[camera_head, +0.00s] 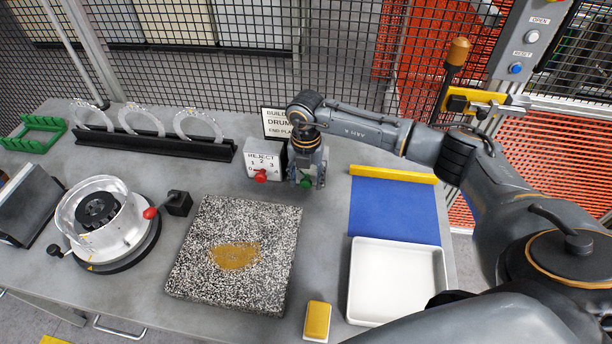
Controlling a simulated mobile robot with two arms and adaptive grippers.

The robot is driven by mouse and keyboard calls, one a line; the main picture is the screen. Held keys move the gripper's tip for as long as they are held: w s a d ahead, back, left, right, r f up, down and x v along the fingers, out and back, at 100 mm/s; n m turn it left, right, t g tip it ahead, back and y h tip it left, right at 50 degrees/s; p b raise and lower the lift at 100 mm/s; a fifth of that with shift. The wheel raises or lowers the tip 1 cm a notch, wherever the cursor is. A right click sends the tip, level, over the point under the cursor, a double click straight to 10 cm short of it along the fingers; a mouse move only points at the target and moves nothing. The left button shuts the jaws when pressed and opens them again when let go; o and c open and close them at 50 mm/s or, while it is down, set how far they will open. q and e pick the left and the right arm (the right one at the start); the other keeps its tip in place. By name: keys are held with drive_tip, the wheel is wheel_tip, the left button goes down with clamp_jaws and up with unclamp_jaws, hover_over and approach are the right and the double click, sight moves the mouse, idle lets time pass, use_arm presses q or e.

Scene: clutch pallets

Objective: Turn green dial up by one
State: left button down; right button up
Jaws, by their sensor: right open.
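The green dial (305,181) is at the back middle of the grey table, on the front of a box mostly hidden behind my right gripper (307,184). My right gripper points down right at the dial, with its fingers on either side of it. It is open; whether the fingers touch the dial I cannot tell. The dial's number markings are hidden. My left gripper is not in view.
A speckled slab (190,270) lies in front of the dials. A blue mat (395,212) with a yellow bar (392,174) and a white tray (440,290) are at the right. A round clear-walled fixture (70,217) stands left. A mesh fence rises behind the table.

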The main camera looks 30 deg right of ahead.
drive_tip(key=shift+c, duration=0.6)
clamp_jaws()
drive_tip(key=shift+d+f+t+y+b, duration=0.2)
drive_tip(key=shift+t+y+b, duration=0.15)
drive_tip(key=shift+b, duration=0.3)
drive_tip(key=t+y+b, duration=0.1)
drive_tip(key=b, duration=0.2)
drive_tip(key=t+y+b, duration=0.1)
drive_tip(key=y+b, duration=0.1)
drive_tip(key=b, duration=0.1)
drive_tip(key=t+y+b, duration=0.1)
drive_tip(key=y+b, duration=0.1)
drive_tip(key=b, duration=0.2)
drive_tip(key=shift+s+d+f+t, duration=0.3)
drive_tip(key=shift+s+t, duration=0.05)
drive_tip(key=shift+r+t+y+b, duration=0.25)
drive_tip(key=shift+t+y+b, duration=0.25)
drive_tip(key=shift+y+b, duration=0.35)
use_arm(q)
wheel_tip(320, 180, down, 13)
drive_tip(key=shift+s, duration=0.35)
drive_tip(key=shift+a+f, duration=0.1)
